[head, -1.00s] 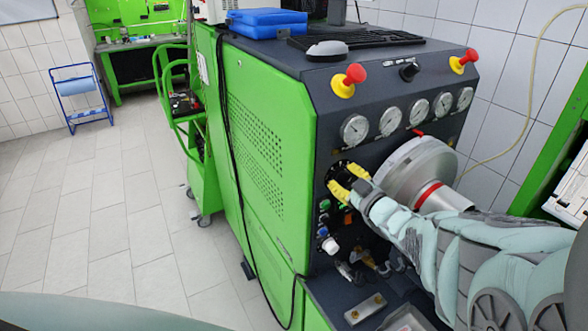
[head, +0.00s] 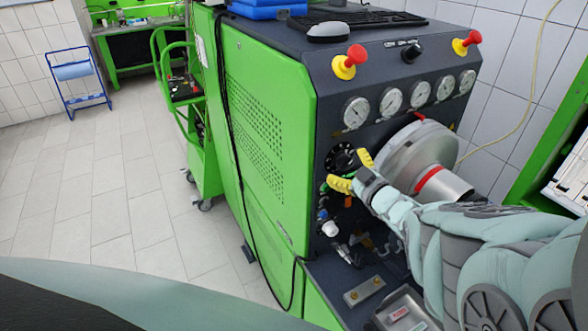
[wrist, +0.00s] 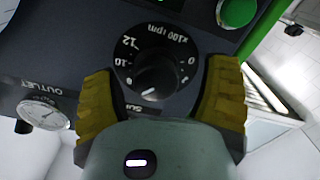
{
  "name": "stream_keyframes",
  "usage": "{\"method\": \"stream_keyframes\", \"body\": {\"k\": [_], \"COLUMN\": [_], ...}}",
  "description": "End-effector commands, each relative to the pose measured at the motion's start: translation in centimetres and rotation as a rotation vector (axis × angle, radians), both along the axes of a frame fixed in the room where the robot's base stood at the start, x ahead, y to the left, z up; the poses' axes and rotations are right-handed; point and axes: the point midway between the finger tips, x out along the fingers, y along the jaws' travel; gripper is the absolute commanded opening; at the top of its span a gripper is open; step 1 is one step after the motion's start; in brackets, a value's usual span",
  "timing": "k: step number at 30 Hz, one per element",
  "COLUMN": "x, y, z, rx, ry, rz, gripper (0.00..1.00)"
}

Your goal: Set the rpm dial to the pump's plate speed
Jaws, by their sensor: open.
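The rpm dial (head: 340,157) is a round black knob on the dark front panel of the green test bench (head: 268,130). In the wrist view, the dial (wrist: 154,72) has a white scale marked "x100 rpm"; 0, 8, 10 and 12 are readable, and the lower part is hidden by my gripper. Its white pointer mark slants to the lower left, near the 8 side; the exact value cannot be told. My gripper (head: 351,171) is open, its yellow fingers spread apart just in front of the dial and holding nothing. No readable speed plate shows in any view.
Two red emergency buttons (head: 350,61) and a row of gauges (head: 356,112) sit above the dial. A large grey drum (head: 410,160) juts out to its right. Small buttons and a white knob (head: 330,229) lie below. A green button (wrist: 237,12) shows in the wrist view.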

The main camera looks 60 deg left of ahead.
Motion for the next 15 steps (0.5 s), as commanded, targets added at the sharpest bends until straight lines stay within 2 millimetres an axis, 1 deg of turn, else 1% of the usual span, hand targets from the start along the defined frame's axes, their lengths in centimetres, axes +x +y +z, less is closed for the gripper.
{"method": "stream_keyframes", "body": {"k": [1,5,11,13,15], "x": [-0.4,-0.4,-0.3,-0.6,-0.6], "y": [-0.1,-0.9,-1.6,-2.4,-3.0], "z": [-0.2,-0.2,0.9,0.4,0.3], "rx": [-0.005,-0.006,0.007,-0.001,-0.002], "ry": [-0.001,-0.001,-0.023,-0.013,-0.010], "rz": [0.009,0.008,0.022,0.021,0.018], "gripper": [0.75,0.75,0.75,0.75,0.75]}}
